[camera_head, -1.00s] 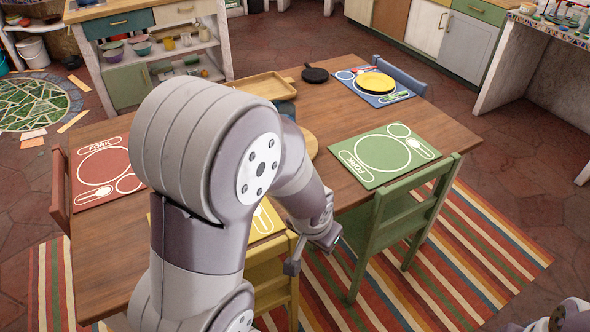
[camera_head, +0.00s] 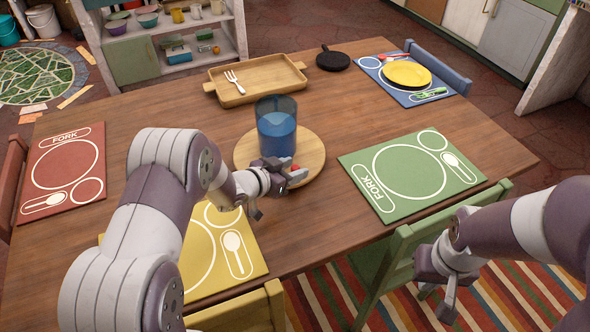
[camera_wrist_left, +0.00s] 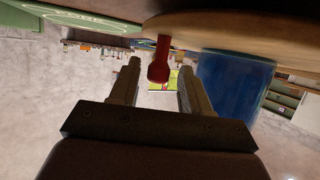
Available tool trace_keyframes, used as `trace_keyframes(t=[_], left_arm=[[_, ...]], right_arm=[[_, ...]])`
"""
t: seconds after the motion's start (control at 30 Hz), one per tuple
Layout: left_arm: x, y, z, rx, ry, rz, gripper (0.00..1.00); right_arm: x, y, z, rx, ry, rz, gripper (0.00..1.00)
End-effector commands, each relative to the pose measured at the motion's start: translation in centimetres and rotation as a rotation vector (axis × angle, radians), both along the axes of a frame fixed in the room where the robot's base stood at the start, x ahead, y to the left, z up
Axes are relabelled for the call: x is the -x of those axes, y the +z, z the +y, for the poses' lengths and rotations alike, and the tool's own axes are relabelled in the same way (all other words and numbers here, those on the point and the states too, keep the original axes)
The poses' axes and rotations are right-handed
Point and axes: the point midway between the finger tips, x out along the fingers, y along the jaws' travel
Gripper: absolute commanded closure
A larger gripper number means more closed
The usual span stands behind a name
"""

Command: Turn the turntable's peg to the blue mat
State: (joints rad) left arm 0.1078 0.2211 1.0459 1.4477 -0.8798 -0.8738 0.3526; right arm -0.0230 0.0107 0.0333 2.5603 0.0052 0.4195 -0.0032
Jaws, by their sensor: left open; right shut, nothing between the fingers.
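The round wooden turntable (camera_head: 245,150) lies mid-table with a blue see-through cup (camera_head: 276,130) standing on it. Its red peg (camera_head: 294,169) is at the near-right rim, mostly hidden by my left gripper (camera_head: 295,176). In the left wrist view the turntable (camera_wrist_left: 225,30) is overhead, the picture being upside down. There the red peg (camera_wrist_left: 159,65) shows between the two spread fingers of my left gripper (camera_wrist_left: 160,68), apart from both. The blue mat (camera_head: 366,65) is at the far right. My right gripper (camera_head: 446,285) is shut and empty near the green chair.
A yellow plate (camera_head: 407,74) and cutlery lie on the blue mat. A wooden tray (camera_head: 285,77) with a fork and a black pan (camera_head: 333,60) are at the back. Green (camera_head: 390,200), red (camera_head: 45,180) and yellow (camera_head: 262,262) mats lie around the table.

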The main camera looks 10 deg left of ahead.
Motion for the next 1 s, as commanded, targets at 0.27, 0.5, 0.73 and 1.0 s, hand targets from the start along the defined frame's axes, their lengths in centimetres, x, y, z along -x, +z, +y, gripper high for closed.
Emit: trace_keyframes(t=[0.27,0.5,0.73,1.0], left_arm=[[-1.2,-0.6,-0.8,0.0,0.001,0.0,0.53],[-1.1,-0.6,-0.7,-0.001,0.001,0.001,0.76],[-1.1,-0.6,-0.7,-0.001,0.001,0.001,1.0],[-1.3,-0.6,-1.9,-0.002,0.012,0.001,1.0]], right_arm=[[0.0,-0.2,0.0,0.0,0.0,0.0,1.0],[0.0,-0.2,0.0,0.0,0.0,0.0,1.0],[0.0,-0.2,0.0,0.0,0.0,0.0,1.0],[0.0,-0.4,0.0,0.0,0.0,0.0,1.0]])
